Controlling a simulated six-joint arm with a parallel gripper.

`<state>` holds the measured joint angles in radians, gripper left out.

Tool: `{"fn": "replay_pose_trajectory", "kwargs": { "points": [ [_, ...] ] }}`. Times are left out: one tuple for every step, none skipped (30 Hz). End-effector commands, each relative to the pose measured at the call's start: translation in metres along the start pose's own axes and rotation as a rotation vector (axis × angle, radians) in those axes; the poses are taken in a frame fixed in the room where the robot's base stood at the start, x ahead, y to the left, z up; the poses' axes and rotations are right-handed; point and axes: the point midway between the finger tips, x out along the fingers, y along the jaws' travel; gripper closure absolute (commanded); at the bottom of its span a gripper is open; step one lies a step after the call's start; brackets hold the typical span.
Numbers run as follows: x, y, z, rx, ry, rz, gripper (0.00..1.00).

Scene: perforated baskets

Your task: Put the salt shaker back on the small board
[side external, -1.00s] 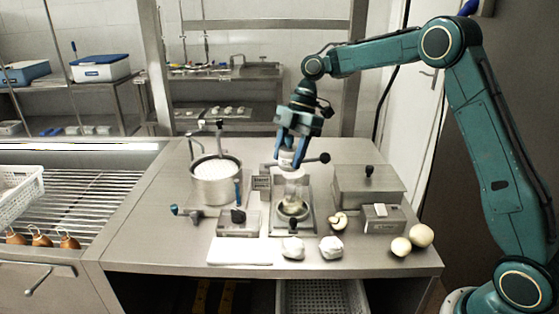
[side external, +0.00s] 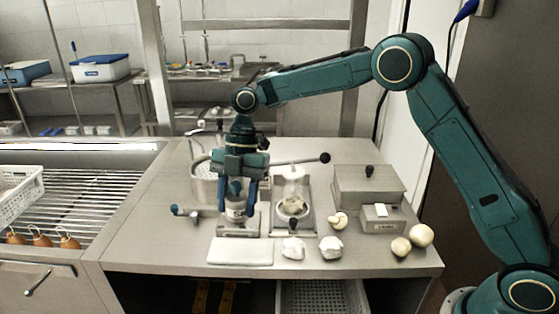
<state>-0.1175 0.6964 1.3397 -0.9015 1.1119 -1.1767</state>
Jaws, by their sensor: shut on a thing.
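My gripper (side external: 237,205) points down over the left-middle of the steel table, with its fingers closed around a small whitish shaker (side external: 235,213). I take this to be the salt shaker. It looks upright, and the fingers hide its upper part. It appears just over or in front of a low steel stand (side external: 238,228); I cannot tell whether they touch. A flat pale board (side external: 240,251) lies at the table's front edge, nearer the camera than the shaker, and it is bare.
A steel pot (side external: 203,185) stands behind on the left. A lever device with a glass part (side external: 293,195) is to the right. Two white lumps (side external: 293,248) lie right of the board. A steel box (side external: 368,188) and round pale items (side external: 421,235) are further right.

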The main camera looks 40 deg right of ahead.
Motion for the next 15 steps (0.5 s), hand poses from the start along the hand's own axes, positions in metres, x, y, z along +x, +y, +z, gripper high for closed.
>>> {"fn": "replay_pose_trajectory", "kwargs": {
  "points": [
    [0.0008, 0.0006, -0.0014, -0.005, 0.000, -0.001, 0.79],
    [0.0011, 0.0007, -0.0018, -0.006, 0.000, -0.002, 0.79],
    [0.0012, 0.0008, -0.0020, -0.007, 0.000, -0.002, 0.79],
    [0.0012, 0.0008, -0.0020, -0.007, 0.000, -0.002, 0.79],
    [0.0012, 0.0008, -0.0019, -0.007, 0.000, -0.002, 0.79],
    [0.0014, 0.0008, -0.0018, -0.007, 0.000, -0.002, 0.79],
    [0.0016, 0.0007, -0.0016, -0.006, 0.000, -0.002, 0.79],
    [0.0020, 0.0007, -0.0015, -0.006, 0.000, -0.002, 0.79],
    [0.0026, 0.0007, -0.0012, -0.005, 0.000, -0.002, 0.79],
    [0.0033, 0.0007, -0.0010, -0.005, 0.000, -0.002, 0.79],
    [0.0040, 0.0008, -0.0007, -0.005, 0.001, -0.002, 0.79],
    [0.0052, 0.0008, -0.0003, -0.006, 0.001, -0.002, 0.79],
    [0.0063, 0.0009, 0.0000, -0.006, 0.001, -0.002, 0.79],
    [0.0075, 0.0009, 0.0005, -0.006, 0.002, -0.001, 0.79],
    [0.0094, 0.0010, 0.0013, -0.005, 0.002, -0.001, 0.79]
  ]
}}
